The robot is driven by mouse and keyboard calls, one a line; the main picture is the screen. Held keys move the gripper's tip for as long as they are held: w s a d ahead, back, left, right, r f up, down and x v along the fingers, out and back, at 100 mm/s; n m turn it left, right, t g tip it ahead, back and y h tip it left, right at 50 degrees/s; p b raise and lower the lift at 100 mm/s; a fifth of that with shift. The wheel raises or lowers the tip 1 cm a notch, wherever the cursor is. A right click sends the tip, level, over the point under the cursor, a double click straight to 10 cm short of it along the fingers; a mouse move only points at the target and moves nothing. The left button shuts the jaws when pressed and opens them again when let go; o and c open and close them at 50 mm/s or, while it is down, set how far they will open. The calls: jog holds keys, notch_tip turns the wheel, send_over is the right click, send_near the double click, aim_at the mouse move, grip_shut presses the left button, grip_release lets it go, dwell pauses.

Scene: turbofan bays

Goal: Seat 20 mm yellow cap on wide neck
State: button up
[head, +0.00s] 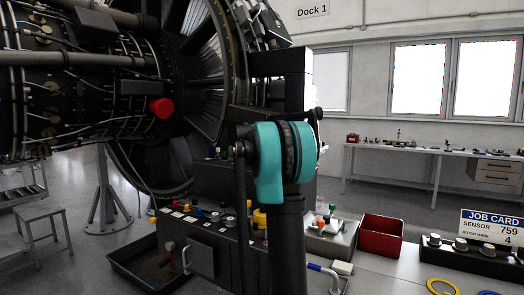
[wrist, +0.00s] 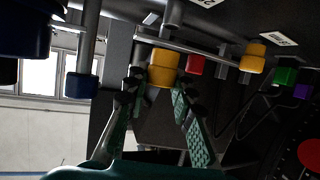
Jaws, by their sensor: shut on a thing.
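My gripper (wrist: 159,88) shows in the wrist view with its two textured green fingers on either side of a yellow cap (wrist: 163,60). It is shut on this cap near the fingertips. The cap looks stepped, with a wider upper part and a lower part between the fingers. It is close to a grey rail and dark panel; whether it touches a neck I cannot tell. In the head view a yellow piece (head: 259,218) shows partly behind my arm, and my gripper is hidden there. I cannot make out which neck is the wide one.
In the wrist view a red cap (wrist: 195,66), another yellow cap (wrist: 253,60), a green cap (wrist: 285,77) and a blue cap (wrist: 80,87) are nearby. In the head view a red bin (head: 381,236) and a job card (head: 490,227) stand right of my arm. The engine fills the left.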

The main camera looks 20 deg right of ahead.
jog(key=shift+f, duration=1.55)
jog(key=shift+r, duration=1.25)
jog(key=shift+f, duration=1.35)
dwell(0.8)
jog(key=o, duration=0.8)
jog(key=v, duration=1.2)
